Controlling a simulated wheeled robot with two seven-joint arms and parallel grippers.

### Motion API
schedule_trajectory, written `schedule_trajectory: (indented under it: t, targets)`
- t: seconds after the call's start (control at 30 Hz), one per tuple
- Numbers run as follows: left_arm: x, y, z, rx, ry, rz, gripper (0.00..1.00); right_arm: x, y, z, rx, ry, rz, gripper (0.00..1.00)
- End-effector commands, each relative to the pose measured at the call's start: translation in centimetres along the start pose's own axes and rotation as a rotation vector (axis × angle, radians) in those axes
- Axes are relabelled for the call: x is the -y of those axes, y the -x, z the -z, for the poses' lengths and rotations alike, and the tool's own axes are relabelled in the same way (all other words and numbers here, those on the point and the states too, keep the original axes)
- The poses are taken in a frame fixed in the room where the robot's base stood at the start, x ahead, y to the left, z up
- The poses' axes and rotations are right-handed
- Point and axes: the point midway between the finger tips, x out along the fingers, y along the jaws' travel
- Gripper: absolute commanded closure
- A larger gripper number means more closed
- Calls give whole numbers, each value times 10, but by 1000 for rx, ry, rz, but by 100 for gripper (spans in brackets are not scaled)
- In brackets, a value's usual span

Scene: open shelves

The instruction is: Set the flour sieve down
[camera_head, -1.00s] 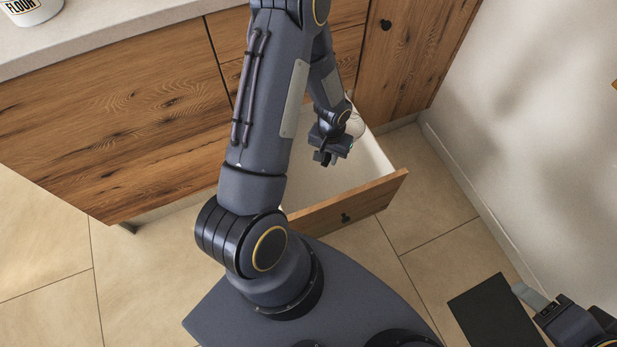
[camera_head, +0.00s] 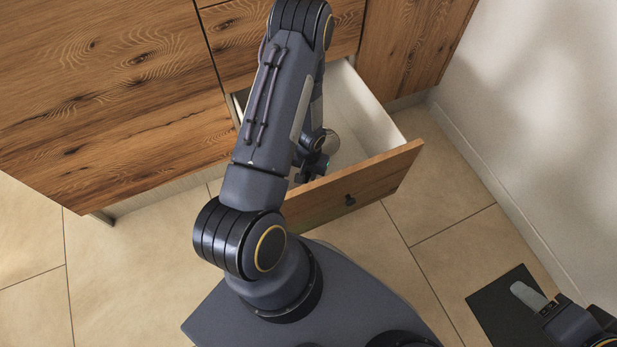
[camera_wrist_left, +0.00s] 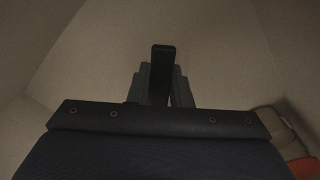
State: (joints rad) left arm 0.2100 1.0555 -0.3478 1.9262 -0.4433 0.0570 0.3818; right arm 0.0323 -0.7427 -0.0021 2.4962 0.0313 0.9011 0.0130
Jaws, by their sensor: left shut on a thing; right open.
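My left gripper (camera_head: 309,172) is down inside the open drawer (camera_head: 352,190), partly hidden behind my own arm and the drawer front. In the left wrist view my left gripper (camera_wrist_left: 161,80) is shut on a dark narrow piece, which seems to be the sieve's handle. The sieve's mesh is not clear in that view, and I cannot tell whether the sieve touches the drawer floor. My right gripper (camera_head: 532,300) is open and empty at the lower right.
The wooden cabinet fronts (camera_head: 110,90) stand behind and left of the drawer. A pale wall (camera_head: 550,130) rises on the right. In the left wrist view, a pale object (camera_wrist_left: 270,120) and an orange one (camera_wrist_left: 305,167) sit at the lower right. The drawer's right part looks clear.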

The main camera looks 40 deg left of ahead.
Motion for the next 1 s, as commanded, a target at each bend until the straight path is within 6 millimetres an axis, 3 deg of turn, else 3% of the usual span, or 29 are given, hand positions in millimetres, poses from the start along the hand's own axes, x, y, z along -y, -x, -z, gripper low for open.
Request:
schedule_trajectory:
  t: [0.23, 0.63, 0.67, 0.8, 1.0]
  targets:
    - [0, -35, -1, 2, -1, 0, 100, -6, -14, -7, 0, 0, 0, 52]
    - [0, -40, 0, 0, 0, 0, 100, -8, -17, -8, 0, 0, 0, 52]
    - [0, -38, -1, 1, 0, 0, 78, -7, -15, -8, 0, 0, 0, 52]
    - [0, -38, -1, 1, 0, 0, 60, -7, -15, -8, 0, 0, 0, 52]
    - [0, -38, -1, 1, 0, 0, 60, -7, -15, -8, 0, 0, 0, 52]
